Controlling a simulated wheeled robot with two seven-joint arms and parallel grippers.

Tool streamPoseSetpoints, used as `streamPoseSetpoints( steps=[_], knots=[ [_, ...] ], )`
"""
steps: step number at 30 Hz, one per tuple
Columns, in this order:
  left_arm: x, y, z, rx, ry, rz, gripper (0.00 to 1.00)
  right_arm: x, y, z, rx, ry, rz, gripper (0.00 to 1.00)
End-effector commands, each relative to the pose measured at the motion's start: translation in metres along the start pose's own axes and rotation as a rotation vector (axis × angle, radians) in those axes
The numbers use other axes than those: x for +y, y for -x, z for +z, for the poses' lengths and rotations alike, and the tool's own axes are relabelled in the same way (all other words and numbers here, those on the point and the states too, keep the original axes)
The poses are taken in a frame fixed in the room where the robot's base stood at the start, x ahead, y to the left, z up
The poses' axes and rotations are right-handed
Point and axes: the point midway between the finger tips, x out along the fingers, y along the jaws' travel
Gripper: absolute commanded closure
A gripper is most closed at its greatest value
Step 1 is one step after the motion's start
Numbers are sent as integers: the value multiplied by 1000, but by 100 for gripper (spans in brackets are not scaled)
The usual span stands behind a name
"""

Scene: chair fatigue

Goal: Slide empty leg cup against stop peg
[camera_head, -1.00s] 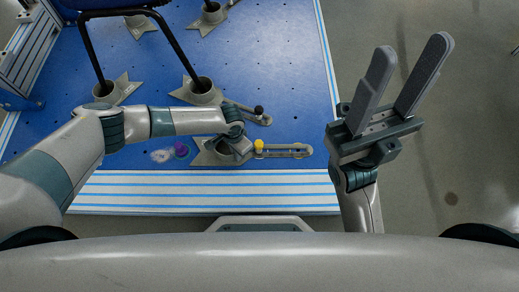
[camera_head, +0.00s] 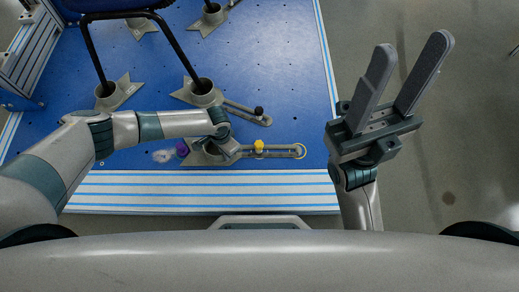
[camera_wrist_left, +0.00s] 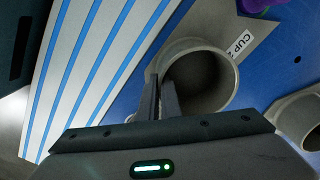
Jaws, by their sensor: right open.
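The empty leg cup (camera_head: 199,155), a grey round socket on a pointed base, lies on the blue table; its opening (camera_wrist_left: 205,82) and a "CUP 2" label show in the left wrist view. A slotted bar (camera_head: 282,152) with a yellow knob (camera_head: 259,146) extends right from it. A purple peg (camera_head: 182,149) stands at the cup's left edge; I cannot tell if they touch. My left gripper (camera_wrist_left: 159,98) has its fingers close together on either side of the cup's wall, shut on it. My right gripper (camera_head: 408,58) is open and empty, right of the table.
Other cups hold black chair legs, such as the cup (camera_head: 202,97) just behind, with its own slotted bar and black knob (camera_head: 259,111). A clear round item (camera_head: 162,156) lies left of the purple peg. The table's striped front edge (camera_head: 200,190) is clear.

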Motion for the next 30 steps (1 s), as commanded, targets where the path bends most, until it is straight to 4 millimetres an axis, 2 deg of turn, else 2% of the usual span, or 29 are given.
streamPoseSetpoints(
  steps=[15, 16, 18, 30],
  knots=[
    [-7, 0, 7, -3, 3, -2, 100, 0, -3, 0, 0, 0, 0, 55],
    [-7, 0, 7, -3, 3, -2, 89, 0, -3, 0, 0, 0, 0, 55],
    [-7, 0, 7, -2, 3, -2, 78, 0, -3, 0, 0, 0, 0, 55],
    [-6, 0, 6, -1, 1, -1, 78, 0, -3, 0, 0, 0, 0, 55]
  ],
)
